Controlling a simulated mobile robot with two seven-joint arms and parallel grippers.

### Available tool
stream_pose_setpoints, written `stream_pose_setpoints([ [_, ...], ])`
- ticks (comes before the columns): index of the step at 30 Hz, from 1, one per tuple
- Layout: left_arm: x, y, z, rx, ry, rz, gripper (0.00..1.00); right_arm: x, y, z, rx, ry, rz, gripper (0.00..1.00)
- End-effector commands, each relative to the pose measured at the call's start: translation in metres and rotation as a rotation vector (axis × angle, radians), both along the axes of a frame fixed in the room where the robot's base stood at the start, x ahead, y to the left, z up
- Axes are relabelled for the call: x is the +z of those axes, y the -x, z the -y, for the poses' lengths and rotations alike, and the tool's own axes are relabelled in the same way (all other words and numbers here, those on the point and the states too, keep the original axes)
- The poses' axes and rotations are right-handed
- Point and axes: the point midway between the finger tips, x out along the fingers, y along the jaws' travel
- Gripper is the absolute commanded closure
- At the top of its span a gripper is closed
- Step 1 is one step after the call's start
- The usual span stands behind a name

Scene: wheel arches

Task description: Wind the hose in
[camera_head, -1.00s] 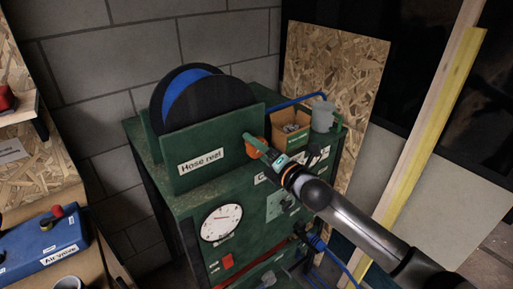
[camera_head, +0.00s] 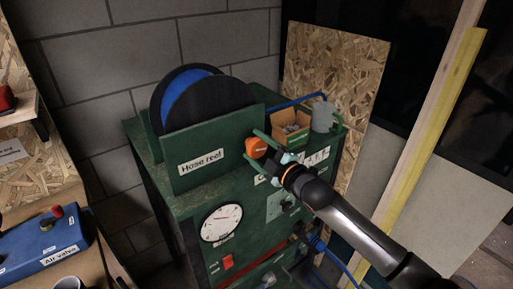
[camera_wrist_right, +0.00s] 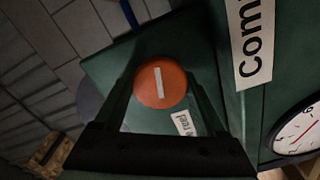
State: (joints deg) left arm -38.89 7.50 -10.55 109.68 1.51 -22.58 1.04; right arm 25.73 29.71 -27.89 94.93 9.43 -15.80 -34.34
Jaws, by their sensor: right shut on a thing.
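The hose reel (camera_head: 228,104) stands on the green cabinet (camera_head: 285,215), with black round sides and blue hose (camera_head: 186,92) wound between them. A stretch of blue hose (camera_head: 297,101) runs right from it behind the cardboard box. An orange round knob (camera_head: 256,147) sits at the right of the "Hose reel" panel (camera_head: 201,161). In the right wrist view the knob (camera_wrist_right: 160,84) shows a white line on its face. My right gripper (camera_head: 257,146) is shut on this knob, one finger on each side. My left gripper is not in view.
A cardboard box (camera_head: 291,131) and a grey cup (camera_head: 323,116) stand on the cabinet close to my right gripper. A dial (camera_head: 221,222) is on the cabinet front. The blue air valve box (camera_head: 43,237) is on the bench at left. Timber leans at right.

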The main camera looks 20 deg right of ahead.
Motion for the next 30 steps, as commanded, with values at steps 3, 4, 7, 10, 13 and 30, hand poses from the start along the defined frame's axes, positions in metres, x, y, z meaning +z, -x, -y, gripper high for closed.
stream_pose_setpoints([
  [3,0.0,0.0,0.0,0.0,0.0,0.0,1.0,-0.0006,0.0001,-0.0001,0.0,-0.106,-0.04,0.82],
  [4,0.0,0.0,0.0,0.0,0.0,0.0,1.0,-0.0006,0.0002,0.0,0.0,-0.132,-0.049,0.82],
  [7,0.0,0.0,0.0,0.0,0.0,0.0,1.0,-0.0008,0.0002,0.0,0.0,-0.221,-0.083,0.82],
  [10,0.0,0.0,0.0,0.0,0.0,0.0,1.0,-0.0008,0.0002,0.0001,-0.001,-0.311,-0.116,0.82],
  [13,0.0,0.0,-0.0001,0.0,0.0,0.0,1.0,-0.0009,0.0002,0.0,-0.001,-0.401,-0.149,0.82],
  [30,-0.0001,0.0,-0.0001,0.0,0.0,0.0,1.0,-0.0005,-0.0001,0.0007,-0.001,-0.911,-0.334,0.82],
])
